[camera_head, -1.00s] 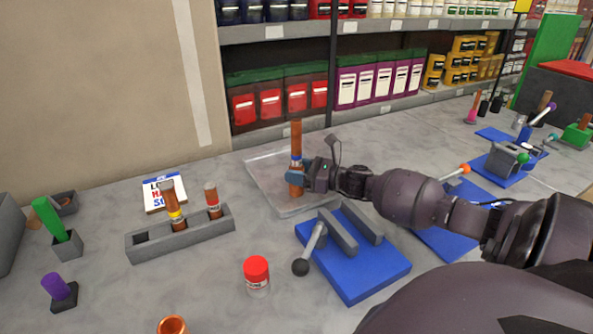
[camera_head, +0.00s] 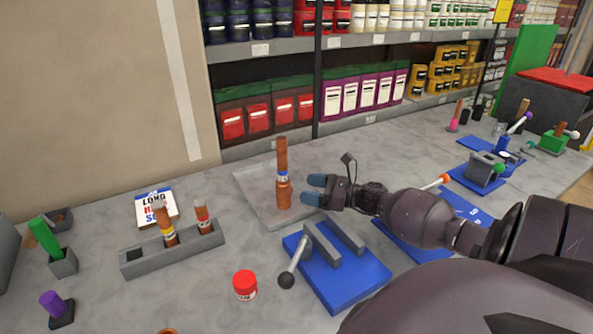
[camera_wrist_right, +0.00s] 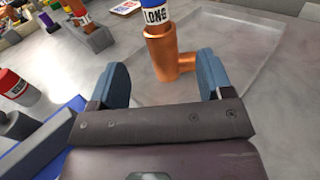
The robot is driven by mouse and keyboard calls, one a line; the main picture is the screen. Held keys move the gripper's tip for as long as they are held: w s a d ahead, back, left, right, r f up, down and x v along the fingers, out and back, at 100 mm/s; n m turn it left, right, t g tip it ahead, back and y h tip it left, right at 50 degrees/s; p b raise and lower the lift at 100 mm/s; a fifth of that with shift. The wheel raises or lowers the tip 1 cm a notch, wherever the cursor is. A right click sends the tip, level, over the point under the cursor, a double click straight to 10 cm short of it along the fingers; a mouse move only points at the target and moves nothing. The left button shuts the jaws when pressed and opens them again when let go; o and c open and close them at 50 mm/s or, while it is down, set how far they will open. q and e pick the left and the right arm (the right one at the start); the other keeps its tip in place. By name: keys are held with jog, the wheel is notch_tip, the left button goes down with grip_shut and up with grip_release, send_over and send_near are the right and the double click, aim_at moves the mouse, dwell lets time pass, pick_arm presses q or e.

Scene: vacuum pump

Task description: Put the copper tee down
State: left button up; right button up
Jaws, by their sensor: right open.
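The copper tee (camera_head: 283,192) stands upright on a clear, shallow tray (camera_head: 255,205), with a tall copper pipe (camera_head: 281,155) rising from its top. A blue and white label reading "LONG" wraps the joint. My right gripper (camera_head: 313,190) is open just to the right of the tee and apart from it. In the right wrist view the tee (camera_wrist_right: 160,55) stands ahead between the two blue fingertips (camera_wrist_right: 163,78), its side branch pointing right. My left gripper is not in view.
A blue vise-like fixture (camera_head: 345,275) with a lever stands in front of the tray. A grey rack (camera_head: 140,260) holding copper pieces is at left, with a red-capped jar (camera_head: 245,285) nearby. Shelves of containers run behind the bench.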

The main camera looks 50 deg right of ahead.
jog(key=shift+p+v, duration=0.5)
jog(key=shift+v, duration=1.45)
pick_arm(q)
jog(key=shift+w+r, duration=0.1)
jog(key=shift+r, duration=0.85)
